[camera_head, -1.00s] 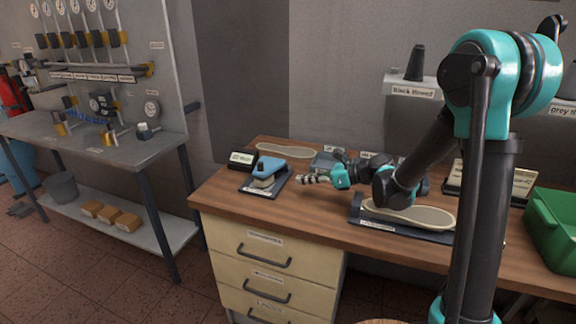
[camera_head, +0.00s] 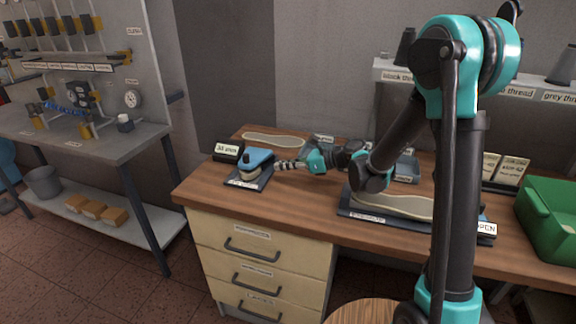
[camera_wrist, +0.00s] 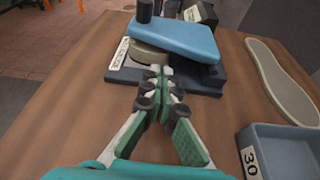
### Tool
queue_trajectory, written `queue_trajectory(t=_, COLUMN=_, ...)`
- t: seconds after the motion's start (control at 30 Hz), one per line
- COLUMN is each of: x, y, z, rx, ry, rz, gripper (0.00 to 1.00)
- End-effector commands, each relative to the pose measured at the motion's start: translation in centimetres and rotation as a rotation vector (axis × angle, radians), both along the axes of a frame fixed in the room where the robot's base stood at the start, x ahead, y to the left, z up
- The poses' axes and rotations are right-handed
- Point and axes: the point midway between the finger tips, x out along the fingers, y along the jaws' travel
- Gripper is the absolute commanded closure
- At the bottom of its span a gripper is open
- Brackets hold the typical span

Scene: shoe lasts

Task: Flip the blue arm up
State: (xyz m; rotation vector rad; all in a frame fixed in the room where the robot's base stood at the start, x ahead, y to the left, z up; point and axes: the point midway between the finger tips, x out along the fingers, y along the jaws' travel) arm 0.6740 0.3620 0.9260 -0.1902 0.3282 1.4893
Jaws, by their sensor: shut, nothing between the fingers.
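The blue arm (camera_head: 258,160) is a flat blue plate on a small dark-based device at the left end of the wooden bench. In the wrist view the blue arm (camera_wrist: 174,38) lies low and slightly tilted above a round beige piece (camera_wrist: 150,56) on the dark base (camera_wrist: 205,82). My gripper (camera_head: 277,165) is at the right side of the device in the head view. In the wrist view my gripper (camera_wrist: 160,72) is shut and empty, its fingertips at the near edge of the blue arm. I cannot tell if they touch it.
A blue-grey tray (camera_wrist: 245,130) marked 30 and a sole shape (camera_wrist: 282,82) lie to the right in the wrist view. A larger sole on a dark base (camera_head: 385,217) is under my arm. A green bin (camera_head: 548,215) stands at the right.

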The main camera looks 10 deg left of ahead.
Motion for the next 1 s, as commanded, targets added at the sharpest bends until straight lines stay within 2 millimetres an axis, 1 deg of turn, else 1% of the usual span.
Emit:
queue_trajectory(t=0.03, x=-0.1, y=1.0, z=-0.3, rx=-0.001, ry=0.000, rz=0.004, gripper=1.00)
queue_trajectory(t=0.2, x=0.1, y=3.5, z=-1.2, rx=-0.001, ry=-0.001, rz=0.003, gripper=1.00)
queue_trajectory(t=0.4, x=0.2, y=5.1, z=-1.8, rx=-0.001, ry=-0.001, rz=0.001, gripper=1.00)
queue_trajectory(t=0.53, x=0.3, y=5.3, z=-1.9, rx=0.000, ry=0.000, rz=0.000, gripper=1.00)
queue_trajectory(t=1.0, x=0.3, y=5.3, z=-1.7, rx=0.002, ry=0.023, rz=0.000, gripper=1.00)
